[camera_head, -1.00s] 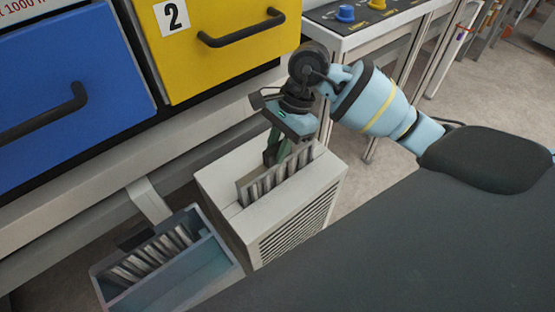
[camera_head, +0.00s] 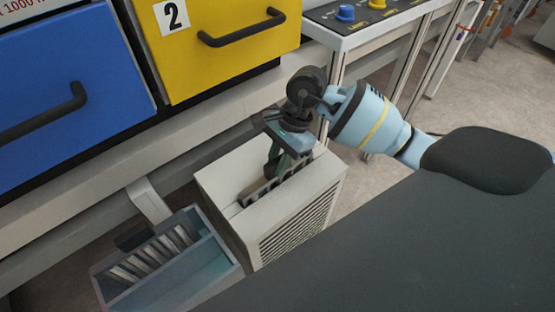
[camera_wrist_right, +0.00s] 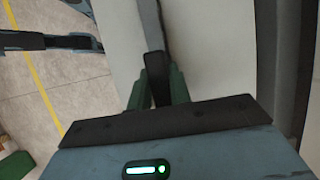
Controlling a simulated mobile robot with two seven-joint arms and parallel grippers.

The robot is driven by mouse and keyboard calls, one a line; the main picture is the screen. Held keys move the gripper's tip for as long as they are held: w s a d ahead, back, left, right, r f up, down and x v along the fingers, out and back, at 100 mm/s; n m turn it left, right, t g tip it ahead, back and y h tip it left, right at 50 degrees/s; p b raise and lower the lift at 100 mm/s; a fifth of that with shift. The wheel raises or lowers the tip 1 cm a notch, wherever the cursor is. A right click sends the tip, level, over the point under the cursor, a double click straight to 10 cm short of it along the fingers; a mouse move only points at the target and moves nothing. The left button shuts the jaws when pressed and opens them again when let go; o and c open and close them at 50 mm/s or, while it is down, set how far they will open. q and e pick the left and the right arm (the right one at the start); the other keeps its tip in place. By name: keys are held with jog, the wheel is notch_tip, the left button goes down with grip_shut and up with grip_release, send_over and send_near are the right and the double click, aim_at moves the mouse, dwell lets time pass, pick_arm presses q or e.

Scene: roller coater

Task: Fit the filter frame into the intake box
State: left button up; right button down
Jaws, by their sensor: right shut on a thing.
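The white intake box (camera_head: 228,172) with a louvred side stands on the floor below the yellow drawer. The filter frame (camera_head: 262,191) is mostly down in the slot in the box's top; only a low strip of its upper edge shows above it. My right gripper (camera_head: 276,172) is shut on the frame's top edge, just above the box. In the right wrist view the green fingers (camera_wrist_right: 158,85) close on a dark edge of the frame (camera_wrist_right: 152,25), with the white box top behind. The frame's lower part is hidden inside the box. My left gripper is not in view.
A grey-blue bin (camera_head: 214,262) with another pleated filter (camera_head: 150,258) stands left of the box. The blue drawer (camera_head: 70,90) and yellow drawer (camera_head: 215,45) are behind. A control panel stand (camera_head: 350,30) is at the back right, with open floor (camera_head: 440,105) beyond.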

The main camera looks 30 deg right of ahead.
jog(key=c, duration=1.3)
grip_release()
jog(key=shift+f, duration=0.1)
jog(key=shift+r, duration=0.25)
jog(key=v, duration=1.1)
jog(key=shift+d+r, duration=0.25)
jog(key=shift+r, duration=0.1)
jog(key=shift+s+f, duration=0.1)
